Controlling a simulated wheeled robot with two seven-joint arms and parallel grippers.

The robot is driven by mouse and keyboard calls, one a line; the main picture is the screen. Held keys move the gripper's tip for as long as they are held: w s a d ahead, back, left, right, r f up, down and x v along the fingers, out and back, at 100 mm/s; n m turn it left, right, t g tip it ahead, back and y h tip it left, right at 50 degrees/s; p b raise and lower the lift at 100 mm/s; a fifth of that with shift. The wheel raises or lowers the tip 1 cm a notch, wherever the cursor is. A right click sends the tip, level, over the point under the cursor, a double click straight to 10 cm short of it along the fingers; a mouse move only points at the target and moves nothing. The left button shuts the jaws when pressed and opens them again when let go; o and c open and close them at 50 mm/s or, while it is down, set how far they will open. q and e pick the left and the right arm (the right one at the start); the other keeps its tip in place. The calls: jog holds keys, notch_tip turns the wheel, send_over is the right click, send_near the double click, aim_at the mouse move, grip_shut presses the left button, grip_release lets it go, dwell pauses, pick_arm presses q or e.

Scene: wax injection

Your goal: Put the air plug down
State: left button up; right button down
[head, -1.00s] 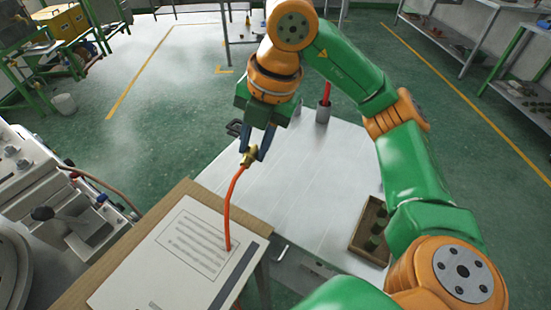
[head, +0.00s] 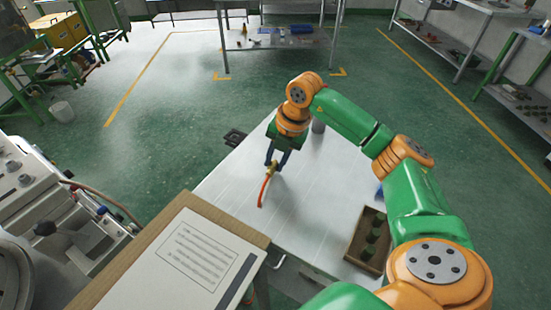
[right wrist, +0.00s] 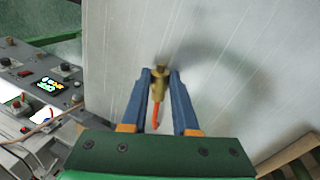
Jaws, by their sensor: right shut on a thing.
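The air plug (head: 274,179) is a brass fitting with a short orange-red hose hanging from it. My right gripper (head: 277,163) is shut on the air plug, over the white table (head: 310,200). In the right wrist view the plug (right wrist: 160,74) sits between the two blue fingertips, with the hose (right wrist: 156,110) trailing back between the fingers. A shadow falls on the white surface beside it. I cannot tell whether the plug or hose touches the table. My left gripper is not in view.
A wooden stand with a printed sheet (head: 195,258) is at the near left. A brown box with green pieces (head: 352,246) sits at the table's right. A grey cup (head: 318,126) stands behind the gripper. A dark item (head: 234,137) lies at the left corner. The middle is clear.

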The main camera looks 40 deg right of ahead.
jog(key=shift+f+b, duration=0.3)
jog(key=shift+f, duration=0.25)
jog(key=c, duration=0.7)
grip_release()
jog(key=shift+a, duration=0.15)
jog(key=shift+f, duration=0.1)
jog(key=shift+s+f, duration=0.1)
jog(key=shift+s, duration=0.05)
jog(key=shift+r+p, duration=0.35)
jog(key=shift+r, duration=0.05)
jog(key=v, duration=1.2)
jog(key=shift+r, duration=0.4)
